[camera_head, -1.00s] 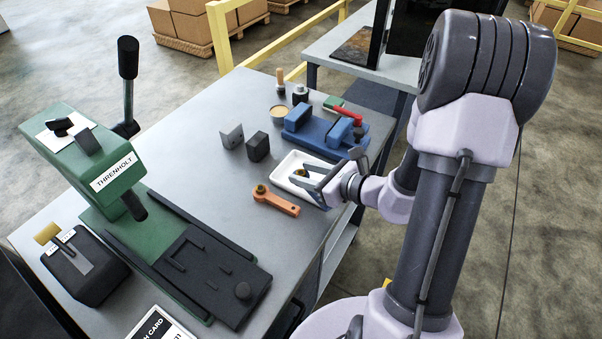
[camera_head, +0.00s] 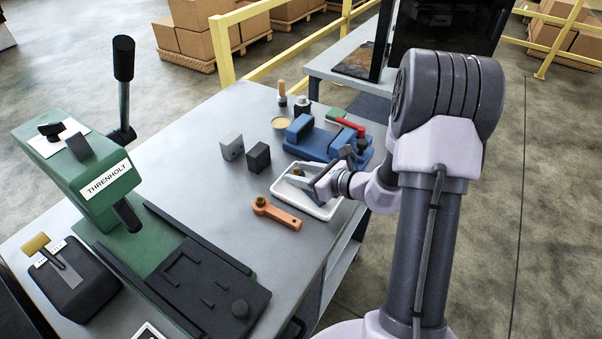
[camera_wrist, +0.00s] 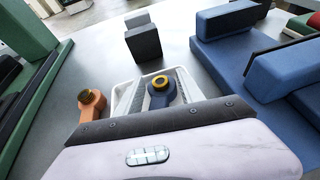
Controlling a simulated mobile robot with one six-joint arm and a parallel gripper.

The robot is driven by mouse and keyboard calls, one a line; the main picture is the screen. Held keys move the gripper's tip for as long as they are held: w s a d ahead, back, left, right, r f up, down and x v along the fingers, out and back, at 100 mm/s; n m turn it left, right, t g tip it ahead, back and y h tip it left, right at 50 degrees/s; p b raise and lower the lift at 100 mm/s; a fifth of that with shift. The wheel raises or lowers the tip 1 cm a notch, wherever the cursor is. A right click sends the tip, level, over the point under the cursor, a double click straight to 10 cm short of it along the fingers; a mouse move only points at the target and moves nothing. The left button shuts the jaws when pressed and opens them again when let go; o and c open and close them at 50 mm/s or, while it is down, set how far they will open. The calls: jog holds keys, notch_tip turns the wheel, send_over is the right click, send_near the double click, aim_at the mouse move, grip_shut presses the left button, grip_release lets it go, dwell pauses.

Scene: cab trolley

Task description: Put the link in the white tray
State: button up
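My gripper (camera_head: 303,181) is low over the white tray (camera_head: 322,212), coming in from the right. The tray's rim surrounds the grey link in the wrist view.
A grey block (camera_head: 231,146) and a black block (camera_head: 258,157) stand behind the tray. A blue vise (camera_head: 318,144) with a red handle is close behind it. A green press (camera_head: 80,165) stands left. Bare table lies between the press and the orange link.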

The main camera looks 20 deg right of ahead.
jog(key=shift+r, duration=0.25)
jog(key=p+v, duration=0.3)
jog(key=v, duration=0.8)
jog(key=shift+s+d+r+p, duration=0.1)
jog(key=shift+s+p, duration=0.1)
jog(key=shift+p, duration=0.1)
jog(key=s+a+r+n+g+y, duration=0.1)
jog(key=s+a+r+n+g, duration=0.35)
jog(key=a+n, duration=0.35)
jog(key=s+a+r+n+g+y, duration=0.1)
jog(key=s+a+r+n+g, duration=0.2)
jog(key=a+r+n, duration=0.5)
jog(key=s+a+r+n+h, duration=0.1)
jog(key=s+a+n+h, duration=0.1)
jog(key=s+n, duration=0.3)
jog(key=s+a+r+n+t+h, duration=0.1)
jog(key=s+a+r+n+h, duration=0.1)
jog(key=s+n+h, duration=0.2)
jog(key=shift+s+r+n, duration=0.3)
jog(key=shift+s+n, duration=0.35)
jog(key=shift+n, duration=0.05)
